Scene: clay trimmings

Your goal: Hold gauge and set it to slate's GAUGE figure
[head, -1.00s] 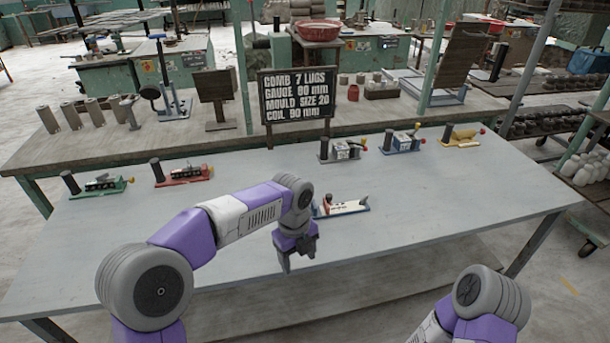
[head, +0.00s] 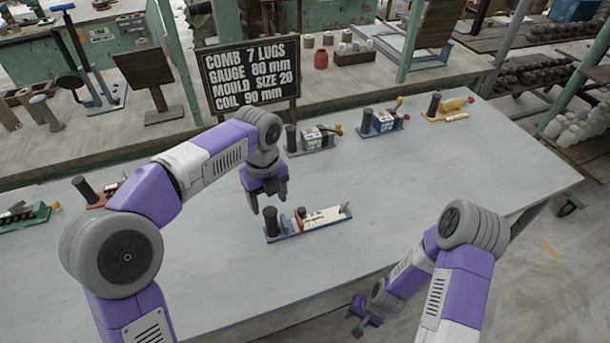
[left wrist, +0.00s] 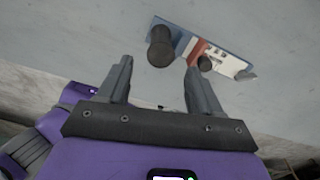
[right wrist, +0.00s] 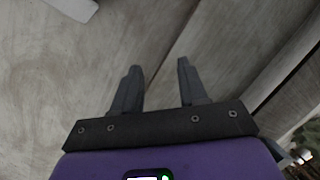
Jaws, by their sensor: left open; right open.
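The gauge (head: 328,215) lies on the grey table, with a blue base, white scale, red slider with a dark knob, and dark upright post at its left end. It also shows in the left wrist view (left wrist: 230,66); its setting is too small to read. The slate (head: 250,80) reads GAUGE 80 mm. My left gripper (head: 268,205) is open and empty, just above and left of the gauge's post; the left wrist view shows its fingers (left wrist: 158,72) apart. My right gripper (head: 357,324) is open and empty, low in front of the table edge.
Grey (head: 318,138), blue (head: 382,122) and yellow (head: 450,108) devices stand along the table's back right. Green (head: 25,215) and red (head: 95,192) ones are at the left, the red partly behind my arm. The table right of the gauge is clear.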

